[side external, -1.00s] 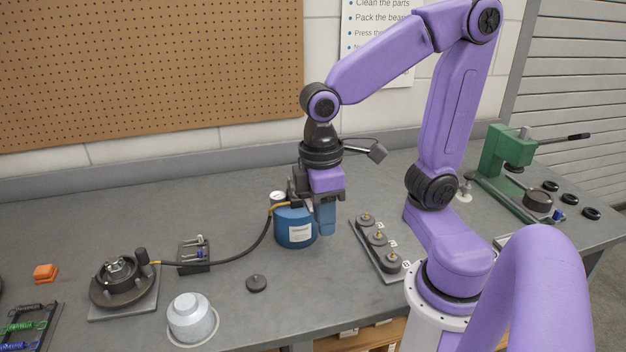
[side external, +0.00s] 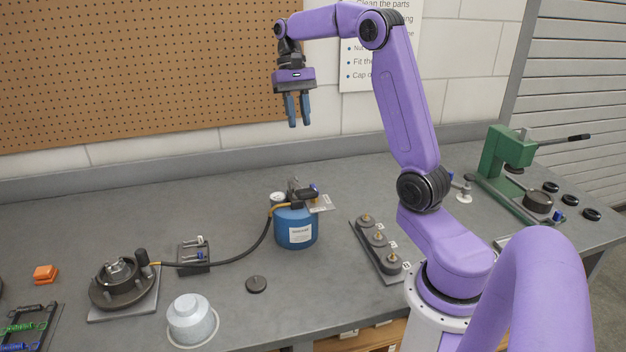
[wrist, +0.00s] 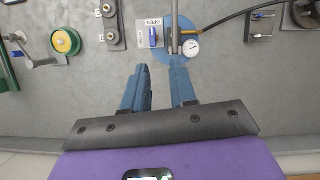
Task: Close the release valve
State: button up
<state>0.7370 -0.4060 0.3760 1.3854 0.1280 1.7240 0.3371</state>
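The blue tank (side external: 297,229) stands upright on the bench, with a black pump head (side external: 303,195) and a pale plate on its top. The release valve is a small blue lever (side external: 314,189) on that plate. In the wrist view the lever (wrist: 153,37) points along the picture's vertical, below lettering that seems to read OPEN. My gripper (side external: 299,125) is high above and behind the tank, empty, with its blue fingers apart. In the wrist view my gripper (wrist: 159,66) points toward the tank and touches nothing.
A white gauge (side external: 277,197) sits at the tank's left, and a hose (side external: 232,259) runs to the round fixture (side external: 121,281). A tray with several posts (side external: 378,239) is to the right. A green press (side external: 507,160) stands far right.

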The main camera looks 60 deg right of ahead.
aim_at(313, 185)
jog(key=shift+m+y, duration=0.3)
jog(key=shift+m, duration=0.4)
jog(key=d+x, duration=0.1)
jog(key=x, duration=0.4)
jog(key=d+x, duration=0.1)
jog(key=x, duration=1)
jog(key=shift+s+d+f, duration=0.2)
jog(key=shift+d+f, duration=0.2)
jog(key=shift+f, duration=0.05)
grip_shut()
